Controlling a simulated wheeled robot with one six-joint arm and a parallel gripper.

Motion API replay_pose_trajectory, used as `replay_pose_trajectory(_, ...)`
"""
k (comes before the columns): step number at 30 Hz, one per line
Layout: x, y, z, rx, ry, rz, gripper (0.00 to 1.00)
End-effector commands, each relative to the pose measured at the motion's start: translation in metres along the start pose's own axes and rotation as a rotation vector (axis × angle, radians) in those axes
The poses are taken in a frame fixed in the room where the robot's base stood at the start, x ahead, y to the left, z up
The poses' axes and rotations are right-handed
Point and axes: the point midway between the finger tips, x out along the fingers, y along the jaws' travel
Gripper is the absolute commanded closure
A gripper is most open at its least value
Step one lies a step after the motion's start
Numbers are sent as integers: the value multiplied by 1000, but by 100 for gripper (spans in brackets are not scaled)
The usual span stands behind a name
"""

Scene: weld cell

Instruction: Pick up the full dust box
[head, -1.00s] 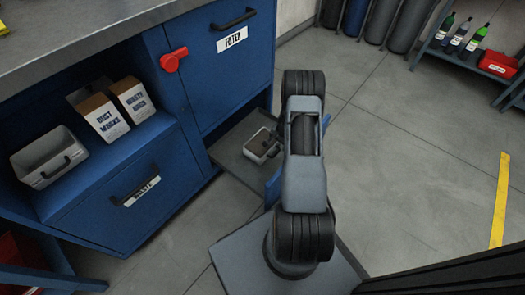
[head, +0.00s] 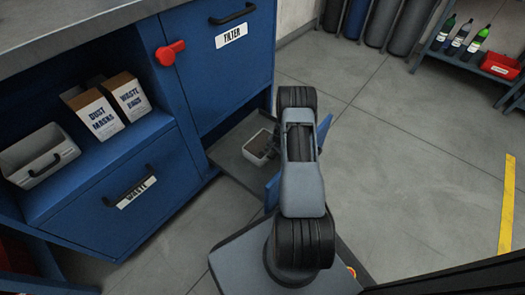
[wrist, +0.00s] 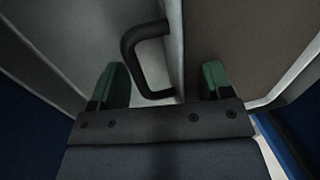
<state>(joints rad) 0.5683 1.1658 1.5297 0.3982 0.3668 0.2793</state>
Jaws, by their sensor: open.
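The dust box (head: 251,157) is a light grey open bin in the low compartment under the filter panel. Brown dust (head: 262,142) shows inside it. My arm hides part of its right side and my gripper in the head view. In the wrist view, the box's wall (wrist: 180,50) runs between my fingers, with the brown dust (wrist: 245,40) to its right. A black D-shaped handle (wrist: 130,55) stands out from the wall to the left. My gripper (wrist: 163,78) is open, one green fingertip on each side of wall and handle. I cannot tell whether they touch.
A second grey bin (head: 40,158) and cartons of dust masks (head: 97,112) and waste bags (head: 130,96) stand on the blue shelf. A red knob (head: 170,53) juts from the cabinet. A blue door (head: 322,140) stands open behind my arm. Floor at right is clear.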

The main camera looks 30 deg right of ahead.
Motion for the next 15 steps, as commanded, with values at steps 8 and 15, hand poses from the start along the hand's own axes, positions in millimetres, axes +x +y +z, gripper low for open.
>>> replay_pose_trajectory(8, -1, 0, 0, 0, 0, 0, 46)
replay_pose_trajectory(15, -1, 0, 0, 0, 0, 0, 69)
